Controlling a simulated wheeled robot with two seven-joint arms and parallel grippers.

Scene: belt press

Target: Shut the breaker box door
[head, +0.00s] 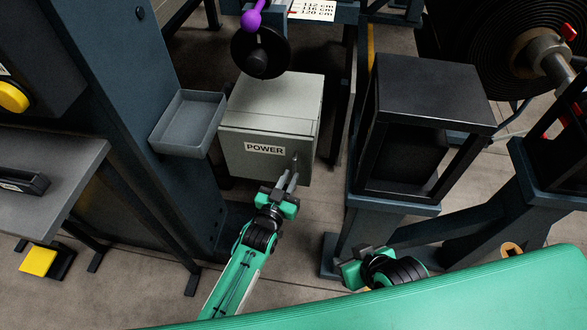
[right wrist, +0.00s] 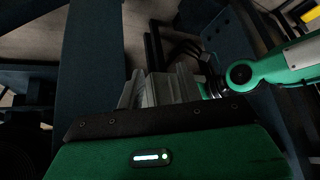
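The grey breaker box (head: 275,95) sits low between the blue posts in the head view. Its door (head: 240,155), labelled POWER, faces me and lies flat across the front, close to the box body. I cannot tell whether a small gap is left at its edge. A small handle (head: 295,158) is at the door's right side. My left gripper (head: 287,180) is just in front of the door's lower right, below the handle, fingers slightly apart with nothing visible between them. Contact with the door cannot be told. My right gripper (head: 347,268) is low, away from the box; its fingers (right wrist: 155,88) show in the right wrist view.
A grey tray (head: 187,122) sticks out left of the box. A black disc with a purple knob (head: 252,20) hangs above it. A black frame on a blue stand (head: 430,95) is at the right. A grey table (head: 60,190) is at the left.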

